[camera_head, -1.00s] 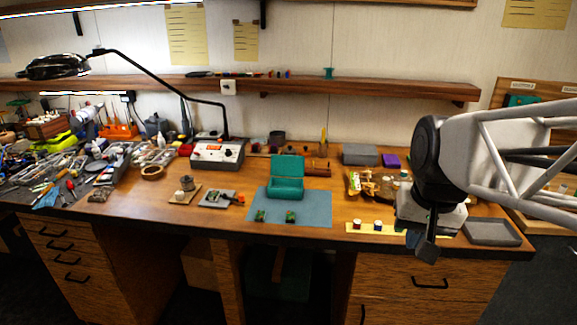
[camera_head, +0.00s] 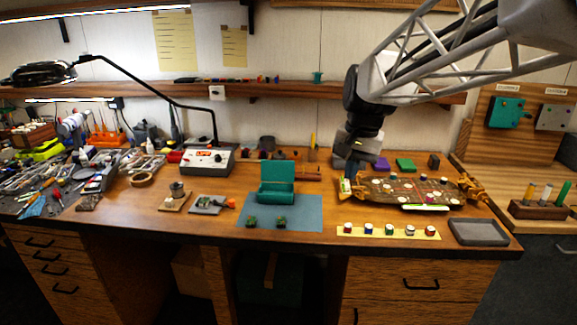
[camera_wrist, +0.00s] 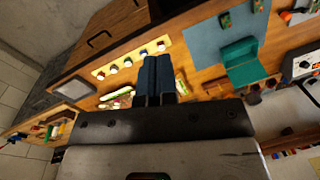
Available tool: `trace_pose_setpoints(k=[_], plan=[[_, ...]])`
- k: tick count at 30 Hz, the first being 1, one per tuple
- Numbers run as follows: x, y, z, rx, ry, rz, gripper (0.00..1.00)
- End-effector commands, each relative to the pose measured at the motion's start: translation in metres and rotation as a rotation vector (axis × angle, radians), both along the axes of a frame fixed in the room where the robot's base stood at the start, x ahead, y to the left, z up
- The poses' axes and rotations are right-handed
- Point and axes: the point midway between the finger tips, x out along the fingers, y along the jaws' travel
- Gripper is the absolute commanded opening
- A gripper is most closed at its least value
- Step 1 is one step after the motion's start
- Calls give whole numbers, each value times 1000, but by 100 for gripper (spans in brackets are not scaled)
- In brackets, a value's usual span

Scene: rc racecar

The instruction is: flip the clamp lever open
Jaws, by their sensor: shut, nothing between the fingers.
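No part is clearly recognisable as the clamp lever. A small grey fixture (camera_head: 207,205) with an orange-tipped part (camera_head: 230,201) lies left of the blue mat; I cannot tell whether this is the clamp. A teal device (camera_head: 507,112) and a grey device (camera_head: 553,118) are mounted on the right-hand wooden panel, their details too small to read. My gripper (camera_head: 352,166) hangs over the back of the bench near the left end of the brown game-like board, apart from these candidates. In the wrist view its dark fingers (camera_wrist: 158,60) are together and empty.
A teal open box (camera_head: 276,194) stands on the blue mat (camera_head: 308,212). The brown board (camera_head: 395,190) holds several coloured pieces. A yellow strip (camera_head: 350,233) with several small pots and a grey tray (camera_head: 478,232) lie in front. The lamp and tools crowd the left.

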Motion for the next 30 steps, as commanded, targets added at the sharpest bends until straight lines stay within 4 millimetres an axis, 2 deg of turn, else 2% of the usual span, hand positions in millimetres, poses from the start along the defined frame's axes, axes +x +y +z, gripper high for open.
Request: trace_pose_setpoints(k=[3, 16, 30], plan=[[22, 12, -1, 7, 20, -14, 0], [97, 59, -9, 31, 89, -70, 0], [172, 117, -33, 48, 169, -131, 0]])
